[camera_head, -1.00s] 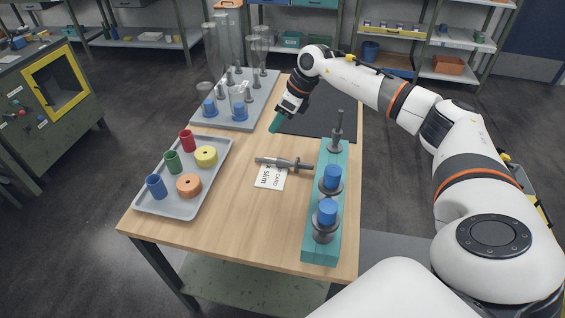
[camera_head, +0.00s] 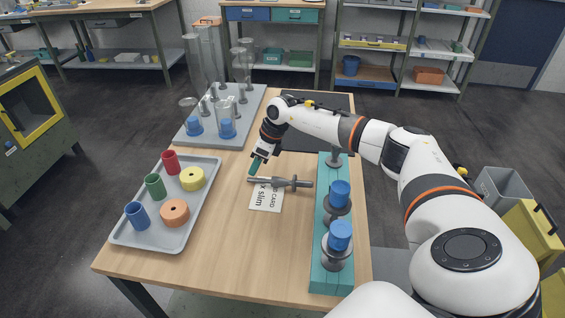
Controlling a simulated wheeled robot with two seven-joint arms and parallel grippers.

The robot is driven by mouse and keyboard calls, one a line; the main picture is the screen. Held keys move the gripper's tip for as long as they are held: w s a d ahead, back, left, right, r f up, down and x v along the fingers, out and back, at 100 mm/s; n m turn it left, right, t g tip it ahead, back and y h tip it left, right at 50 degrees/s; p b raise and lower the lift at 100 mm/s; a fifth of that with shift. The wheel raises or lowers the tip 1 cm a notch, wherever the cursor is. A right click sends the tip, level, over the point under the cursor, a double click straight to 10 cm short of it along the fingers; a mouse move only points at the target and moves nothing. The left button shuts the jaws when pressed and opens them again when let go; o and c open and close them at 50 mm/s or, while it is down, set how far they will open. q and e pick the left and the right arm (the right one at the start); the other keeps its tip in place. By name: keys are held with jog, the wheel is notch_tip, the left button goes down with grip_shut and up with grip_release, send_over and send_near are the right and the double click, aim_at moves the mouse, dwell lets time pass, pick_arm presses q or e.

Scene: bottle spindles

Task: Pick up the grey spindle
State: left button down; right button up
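The grey spindle (camera_head: 292,183) lies on its side on the wooden table, across the upper edge of a white card with printed text (camera_head: 267,197). Its thin end points left and its wide flange is nearer the right end. My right gripper (camera_head: 256,164) is just behind and above the spindle's left end, its teal fingers pointing down and left. The fingers overlap in this view, so their opening is hidden; I cannot tell whether they touch the spindle. My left gripper is not in view.
A teal rack (camera_head: 325,252) on the right holds upright spindles, two with blue caps (camera_head: 340,194). A grey tray (camera_head: 197,222) on the left holds coloured cylinders and rings. Glass bottles (camera_head: 243,67) stand on a grey board at back left. The table's front middle is clear.

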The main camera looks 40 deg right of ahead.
aim_at(251, 178)
jog(key=f, duration=0.2)
jog(key=a+f, duration=0.1)
jog(key=shift+a+f+p, duration=0.15)
jog(key=shift+f+p, duration=0.2)
jog(key=shift+w+a+f, duration=0.1)
jog(key=shift+w+f, duration=0.15)
jog(key=shift+f, duration=0.2)
jog(key=shift+r, duration=0.1)
grip_shut()
